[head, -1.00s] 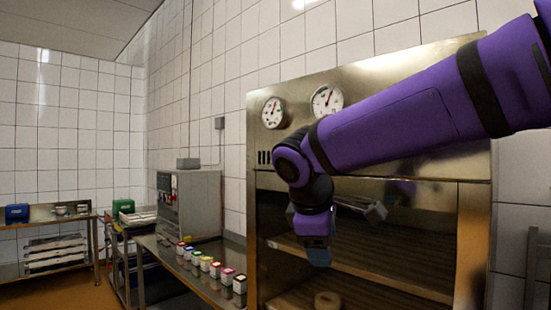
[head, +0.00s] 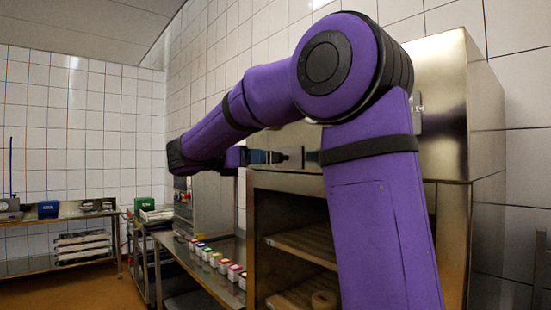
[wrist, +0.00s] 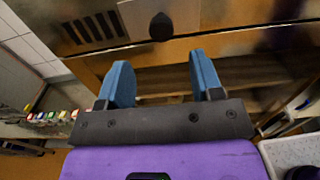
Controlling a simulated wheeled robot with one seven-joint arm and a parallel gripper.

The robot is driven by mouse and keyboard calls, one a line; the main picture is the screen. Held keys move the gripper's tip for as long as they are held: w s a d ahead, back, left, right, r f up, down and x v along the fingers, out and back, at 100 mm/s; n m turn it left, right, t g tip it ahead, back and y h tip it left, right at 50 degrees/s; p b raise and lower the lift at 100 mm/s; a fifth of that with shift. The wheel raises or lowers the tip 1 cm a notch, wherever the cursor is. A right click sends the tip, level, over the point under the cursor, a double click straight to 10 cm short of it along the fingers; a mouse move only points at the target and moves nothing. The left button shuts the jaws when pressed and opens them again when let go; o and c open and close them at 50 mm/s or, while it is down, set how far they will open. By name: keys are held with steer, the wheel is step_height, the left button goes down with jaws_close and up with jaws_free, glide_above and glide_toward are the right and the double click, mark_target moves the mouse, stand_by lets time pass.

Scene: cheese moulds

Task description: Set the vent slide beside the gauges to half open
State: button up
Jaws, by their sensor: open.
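The vent (wrist: 95,27) shows in the wrist view at top left, a row of dark slots in the metal front of the cabinet. To its right a dark round knob (wrist: 160,27) sits on a bright plate, which looks like the slide. My gripper (wrist: 162,72) is open, its two blue fingers apart and nothing between them. The knob lies beyond the fingertips, roughly in line with the gap. In the head view my gripper (head: 275,157) is at the cabinet front, partly blocked from sight. My arm hides the gauges and the vent there.
The steel cabinet (head: 257,235) has an open front with shelves below the vent panel. A bench (head: 187,258) with several small coloured-label containers (head: 214,259) runs to its left. A grey box-shaped unit (head: 212,205) stands on that bench.

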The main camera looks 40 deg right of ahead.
mark_target(276, 157)
steer(key=d, duration=1)
steer(key=shift+s, duration=0.35)
jaws_close()
steer(key=w, duration=0.6)
steer(key=shift+d, duration=0.2)
jaws_free()
